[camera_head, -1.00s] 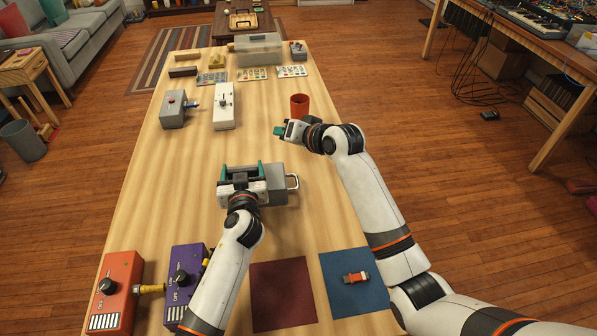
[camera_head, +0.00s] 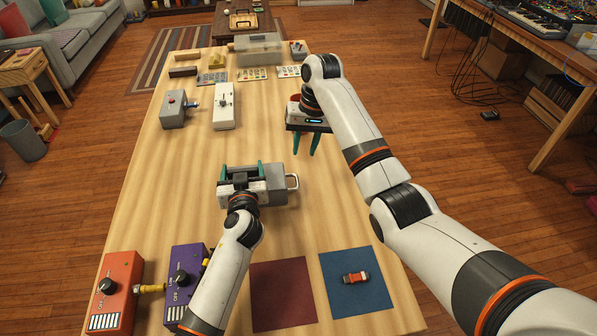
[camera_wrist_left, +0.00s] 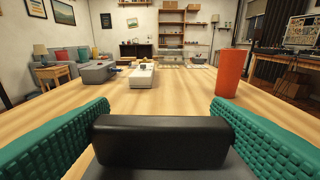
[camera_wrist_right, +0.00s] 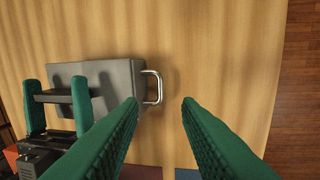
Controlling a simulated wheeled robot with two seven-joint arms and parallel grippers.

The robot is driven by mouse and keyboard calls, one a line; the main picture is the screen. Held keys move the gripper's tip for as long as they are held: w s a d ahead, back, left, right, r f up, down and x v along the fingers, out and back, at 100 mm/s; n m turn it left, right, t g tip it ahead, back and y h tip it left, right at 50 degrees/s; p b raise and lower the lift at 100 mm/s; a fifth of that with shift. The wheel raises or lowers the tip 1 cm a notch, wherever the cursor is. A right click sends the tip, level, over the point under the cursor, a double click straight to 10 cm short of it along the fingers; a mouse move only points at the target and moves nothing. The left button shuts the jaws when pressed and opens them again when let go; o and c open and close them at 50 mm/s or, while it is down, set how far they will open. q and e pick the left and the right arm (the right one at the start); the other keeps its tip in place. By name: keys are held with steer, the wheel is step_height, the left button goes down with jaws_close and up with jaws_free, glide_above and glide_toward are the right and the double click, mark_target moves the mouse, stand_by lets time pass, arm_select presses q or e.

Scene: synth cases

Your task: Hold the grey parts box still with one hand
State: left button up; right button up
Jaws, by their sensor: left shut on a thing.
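The grey parts box (camera_head: 277,187) stands on the wooden table, with a metal loop handle (camera_head: 292,182) on its right side. It also shows in the right wrist view (camera_wrist_right: 115,80). My left gripper (camera_head: 241,170) is over the box, its green fingers either side of the black bar (camera_wrist_left: 162,140) on top and shut on it. The fingers hide part of the box. My right gripper (camera_head: 305,146) is open and empty, beyond and right of the box, fingers pointing towards the near side. In the right wrist view its fingers (camera_wrist_right: 160,105) are apart, with the metal handle beyond them.
An orange-red cup (camera_wrist_left: 229,73) stands beyond the box, mostly hidden behind my right arm in the head view. A red USB-like stick (camera_head: 356,277) lies on a blue mat (camera_head: 340,300). Orange (camera_head: 117,290) and purple (camera_head: 183,262) switch boxes stand near left.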

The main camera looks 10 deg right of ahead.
mark_target(297, 178)
steer(key=f, duration=0.3)
steer(key=a+f, duration=0.1)
steer(key=f, duration=0.5)
steer(key=shift+a+f, duration=0.3)
steer(key=shift+c, duration=0.2)
jaws_close()
